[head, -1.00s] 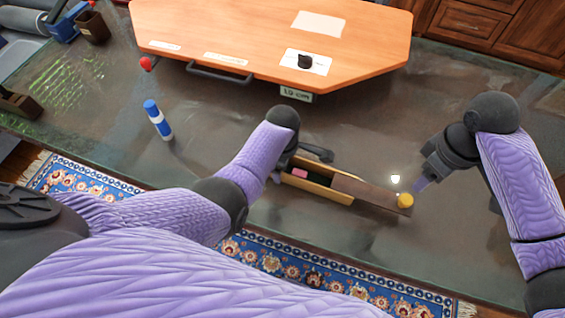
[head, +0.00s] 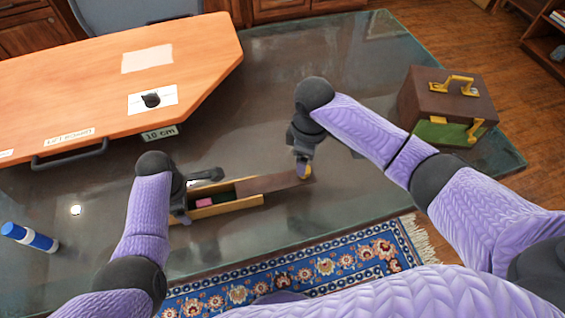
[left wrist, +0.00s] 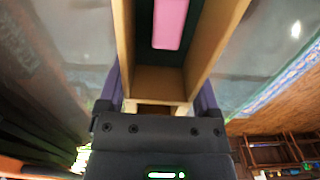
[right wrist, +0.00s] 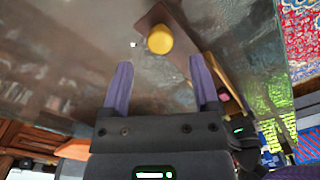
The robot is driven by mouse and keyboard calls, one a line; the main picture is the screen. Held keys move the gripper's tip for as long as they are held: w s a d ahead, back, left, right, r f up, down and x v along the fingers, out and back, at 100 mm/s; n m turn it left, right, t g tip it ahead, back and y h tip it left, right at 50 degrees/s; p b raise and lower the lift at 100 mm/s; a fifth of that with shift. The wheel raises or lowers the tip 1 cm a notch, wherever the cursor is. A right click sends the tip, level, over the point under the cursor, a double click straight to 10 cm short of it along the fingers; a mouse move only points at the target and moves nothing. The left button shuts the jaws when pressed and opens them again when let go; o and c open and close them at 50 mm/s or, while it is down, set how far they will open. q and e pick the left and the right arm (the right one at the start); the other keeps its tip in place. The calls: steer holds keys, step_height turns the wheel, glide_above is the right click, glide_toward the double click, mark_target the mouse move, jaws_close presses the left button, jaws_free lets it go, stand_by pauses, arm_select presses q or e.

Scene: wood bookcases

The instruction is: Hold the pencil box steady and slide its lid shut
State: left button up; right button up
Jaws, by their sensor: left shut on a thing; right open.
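The pencil box (head: 228,205) is a long tan wooden box on the glass tabletop, partly open. A pink block (head: 205,202) lies on its dark green inside; both also show in the left wrist view, the box wall (left wrist: 218,45) and block (left wrist: 170,22). The brown lid (head: 262,184) sticks far out past the box's right end, with a yellow knob (head: 305,174) at its outer end. My left gripper (left wrist: 160,95) is shut on the box's left end, one finger on each side. My right gripper (right wrist: 158,62) is open, with the yellow knob (right wrist: 160,39) just beyond its fingertips.
A wooden board (head: 110,85) with a handle lies behind the box at the left. A blue and white marker (head: 30,237) is at the far left. A brown case with yellow handles (head: 448,105) stands at the right. A patterned rug (head: 300,270) lies below the front edge.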

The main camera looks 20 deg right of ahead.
mark_target(275, 179)
step_height(275, 179, down, 4)
steer(key=shift+f, duration=0.1)
jaws_close()
stand_by(0.4)
stand_by(1.1)
